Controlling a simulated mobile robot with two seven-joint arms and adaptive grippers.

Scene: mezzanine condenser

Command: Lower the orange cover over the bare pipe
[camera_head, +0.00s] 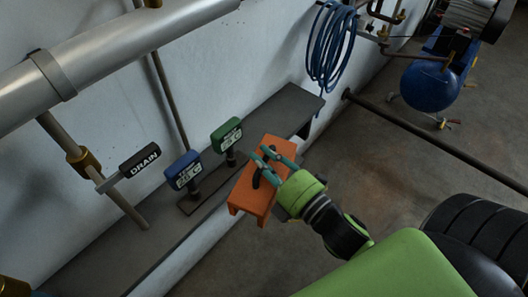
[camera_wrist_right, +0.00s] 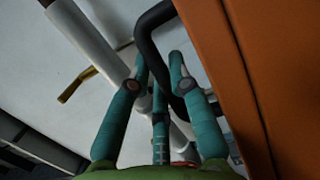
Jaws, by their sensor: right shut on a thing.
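The orange cover (camera_head: 254,196) is a channel-shaped piece with a black handle on top. My right gripper (camera_head: 272,160) is shut on that handle, and the cover hangs near the front edge of the dark ledge. In the right wrist view the black handle (camera_wrist_right: 147,38) passes between the teal fingers (camera_wrist_right: 160,68), with the orange cover (camera_wrist_right: 265,70) filling the right side. A thick bare grey pipe (camera_head: 115,55) runs along the wall at upper left, apart from the cover. Several thinner pipes also show, and I cannot tell which one the task means. My left gripper is not in view.
On the dark ledge (camera_head: 135,245) stand a blue display (camera_head: 184,170) and a green display (camera_head: 227,135), close left of the cover. A black DRAIN tag (camera_head: 139,160) hangs farther left. A blue hose (camera_head: 332,45) hangs on the wall. A floor-side pipe (camera_head: 430,145) crosses at right.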

